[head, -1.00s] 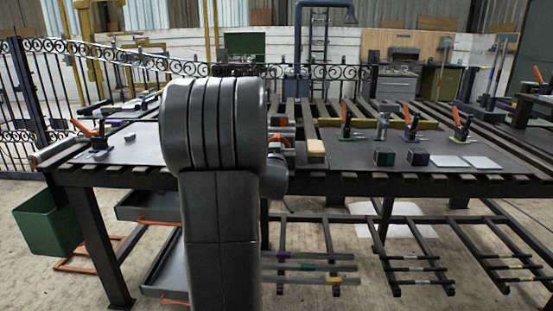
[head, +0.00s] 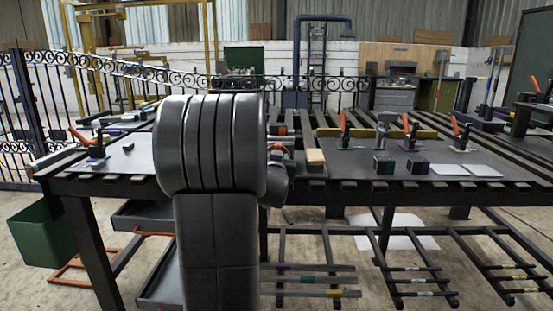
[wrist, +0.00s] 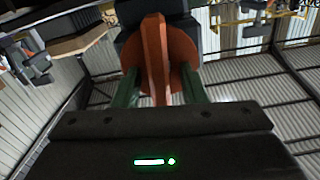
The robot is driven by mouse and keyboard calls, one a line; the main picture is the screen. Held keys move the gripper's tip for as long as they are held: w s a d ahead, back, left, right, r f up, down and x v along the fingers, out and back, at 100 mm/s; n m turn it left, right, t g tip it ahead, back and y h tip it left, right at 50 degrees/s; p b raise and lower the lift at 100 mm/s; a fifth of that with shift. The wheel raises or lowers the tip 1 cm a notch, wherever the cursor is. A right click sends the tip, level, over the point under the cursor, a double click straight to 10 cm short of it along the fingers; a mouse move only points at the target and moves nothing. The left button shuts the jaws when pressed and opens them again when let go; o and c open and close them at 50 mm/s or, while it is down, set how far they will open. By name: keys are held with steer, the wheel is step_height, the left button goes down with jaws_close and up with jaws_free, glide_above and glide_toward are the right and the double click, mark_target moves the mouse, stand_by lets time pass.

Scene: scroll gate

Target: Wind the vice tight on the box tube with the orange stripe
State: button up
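In the head view an orange handwheel (head: 279,148) shows at the bench's near edge, just right of my dark arm, which hides most of the vice and my gripper. In the wrist view my gripper (wrist: 160,80) has its two green fingers on either side of the orange wheel's upright bar (wrist: 156,55). The fingers look apart from the bar, with the wheel's disc showing between; contact is not clear. A dark block (wrist: 190,14) stands behind the wheel. A small orange-red patch (head: 279,130) shows on the bench behind the wheel; I cannot tell if it is the tube's stripe.
Tubes with purple, green and yellow bands (head: 306,280) lie on a lower rack. A green bin (head: 45,232) stands lower left.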

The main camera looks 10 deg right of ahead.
steer(key=v, duration=1.3)
steer(key=shift+s+p, duration=0.4)
steer(key=shift+p, duration=0.05)
steer(key=shift+w, duration=0.1)
steer(key=b+x, duration=0.1)
steer(key=x, duration=1.2)
steer(key=shift+w, duration=0.3)
